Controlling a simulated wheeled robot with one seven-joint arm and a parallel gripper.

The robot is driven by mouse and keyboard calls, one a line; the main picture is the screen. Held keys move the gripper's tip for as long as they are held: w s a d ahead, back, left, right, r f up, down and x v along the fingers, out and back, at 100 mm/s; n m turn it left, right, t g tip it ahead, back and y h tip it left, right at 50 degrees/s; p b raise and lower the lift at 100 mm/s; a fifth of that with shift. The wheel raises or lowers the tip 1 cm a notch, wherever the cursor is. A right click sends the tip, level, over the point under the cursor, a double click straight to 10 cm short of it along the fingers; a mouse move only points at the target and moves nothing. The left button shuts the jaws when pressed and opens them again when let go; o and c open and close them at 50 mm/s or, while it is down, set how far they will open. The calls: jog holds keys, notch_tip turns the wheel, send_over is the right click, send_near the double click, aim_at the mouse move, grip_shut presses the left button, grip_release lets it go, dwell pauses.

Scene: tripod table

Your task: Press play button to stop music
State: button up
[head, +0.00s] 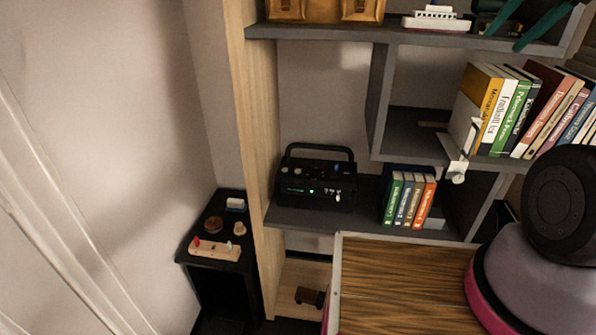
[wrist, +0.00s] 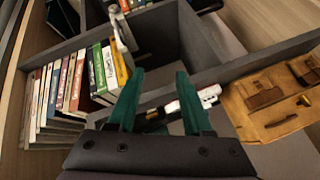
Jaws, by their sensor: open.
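A black radio (head: 316,180) with a carrying handle stands on the lower grey shelf. A small green light glows on its front, and small knobs or buttons show there. I cannot tell which is the play button. My gripper (head: 504,40) is at the top right of the head view, near the upper shelf, well above and to the right of the radio. In the wrist view my gripper (wrist: 159,71) has its two green fingers apart with nothing held between them. Dark items are cut off at that view's top edge; I cannot tell whether one is the radio.
A model ship (head: 436,20) and a brown bag (head: 325,10) sit on the upper shelf. Tall books (head: 510,110) fill the middle compartment, beside a white device (head: 457,170). Small books (head: 409,198) stand right of the radio. A black side table (head: 212,256) stands left.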

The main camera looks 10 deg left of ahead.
grip_shut()
dwell(1.5)
